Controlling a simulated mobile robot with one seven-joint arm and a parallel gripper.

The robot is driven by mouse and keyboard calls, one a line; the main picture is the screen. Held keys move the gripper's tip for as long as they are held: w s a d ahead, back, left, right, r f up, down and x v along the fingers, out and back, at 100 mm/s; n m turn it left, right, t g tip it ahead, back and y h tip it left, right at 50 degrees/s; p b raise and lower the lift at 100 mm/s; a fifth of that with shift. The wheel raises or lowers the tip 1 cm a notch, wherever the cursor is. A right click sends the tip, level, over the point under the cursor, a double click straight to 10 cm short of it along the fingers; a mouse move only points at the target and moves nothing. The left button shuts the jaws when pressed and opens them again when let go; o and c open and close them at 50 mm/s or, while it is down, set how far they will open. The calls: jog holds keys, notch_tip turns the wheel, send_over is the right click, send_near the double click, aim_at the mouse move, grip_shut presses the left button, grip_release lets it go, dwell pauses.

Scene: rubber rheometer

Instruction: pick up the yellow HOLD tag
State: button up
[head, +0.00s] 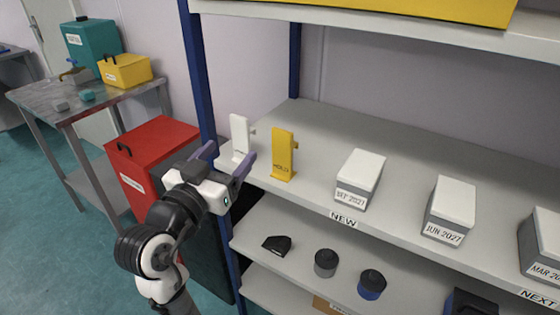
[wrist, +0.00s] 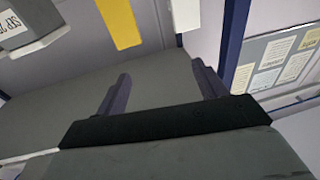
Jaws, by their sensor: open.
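The yellow HOLD tag (head: 284,154) stands upright on the grey upper shelf, near its left end. My gripper (head: 227,158) is open and empty, to the left of the tag and apart from it, by the shelf's left end. In the wrist view, the two fingers (wrist: 160,70) are spread with nothing between them. The yellow tag (wrist: 120,23) shows there at the top edge, partly cut off and beyond the fingers. Its lettering is not visible in that view.
A white tag (head: 240,134) stands left of the yellow one, close behind my gripper. A blue shelf post (head: 198,75) rises nearby. Pale-lidded dated boxes (head: 360,178) line the shelf to the right. A red cabinet (head: 155,145) stands left. Dark pucks (head: 326,262) lie on the lower shelf.

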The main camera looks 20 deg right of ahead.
aim_at(281, 138)
jog(key=w+d+g, duration=0.1)
jog(key=d, duration=0.2)
jog(key=w+d+f+m+p, duration=0.1)
jog(key=d, duration=0.2)
jog(key=w+d+f+g+h+p, duration=0.1)
jog(key=d, duration=0.2)
jog(key=shift+d+m+g, duration=0.3)
jog(key=shift+w+d, duration=0.3)
jog(key=shift+d, duration=0.1)
jog(key=p+x, duration=0.1)
jog(key=x, duration=0.2)
jog(key=p+x, duration=0.1)
jog(key=shift+d+r+p, duration=0.25)
jog(key=shift+p, duration=0.1)
jog(key=shift+w+d+f, duration=0.1)
jog(key=shift+w+d, duration=0.15)
jog(key=shift+w, duration=0.05)
jog(key=c, duration=1.3)
jog(key=shift+c, duration=0.2)
